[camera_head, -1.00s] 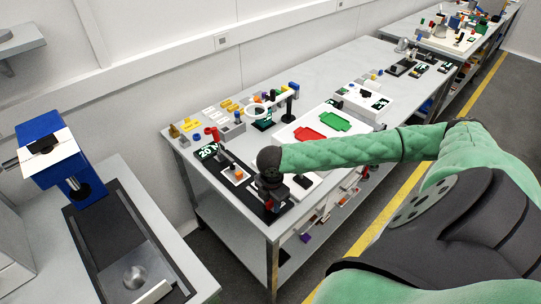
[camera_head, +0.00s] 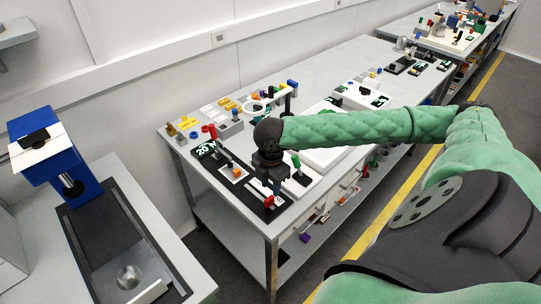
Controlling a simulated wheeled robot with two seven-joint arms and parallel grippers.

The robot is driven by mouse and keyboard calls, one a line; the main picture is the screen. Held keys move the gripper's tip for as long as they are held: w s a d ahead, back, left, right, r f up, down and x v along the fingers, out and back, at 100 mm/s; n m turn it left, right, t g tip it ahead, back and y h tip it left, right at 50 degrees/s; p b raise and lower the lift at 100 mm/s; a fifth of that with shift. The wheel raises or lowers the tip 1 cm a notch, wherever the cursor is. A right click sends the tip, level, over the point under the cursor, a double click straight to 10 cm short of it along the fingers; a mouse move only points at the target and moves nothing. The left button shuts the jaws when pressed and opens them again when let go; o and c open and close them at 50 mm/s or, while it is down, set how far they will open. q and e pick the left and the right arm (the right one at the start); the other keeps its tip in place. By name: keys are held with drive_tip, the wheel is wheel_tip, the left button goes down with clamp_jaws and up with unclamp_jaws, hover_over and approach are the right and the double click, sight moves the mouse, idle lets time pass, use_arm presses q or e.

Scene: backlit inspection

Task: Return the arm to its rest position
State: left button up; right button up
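My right arm (camera_head: 350,129), in a quilted green sleeve, reaches in from the right across the workbench. Its dark wrist and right gripper (camera_head: 274,190) hang down over the near left part of the bench, above a dark strip. The fingers are small and dark, and I cannot tell whether they are open or shut, or whether anything is between them. A red piece (camera_head: 269,201) shows just below the fingertips. My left gripper is not in view.
The workbench (camera_head: 345,60) carries many small parts: a green-topped piece (camera_head: 296,160) beside the gripper, an orange block (camera_head: 237,172), a ring light (camera_head: 252,107) and a white panel (camera_head: 325,155) partly under my arm. A blue machine (camera_head: 45,150) stands at left.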

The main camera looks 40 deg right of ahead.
idle(0.6)
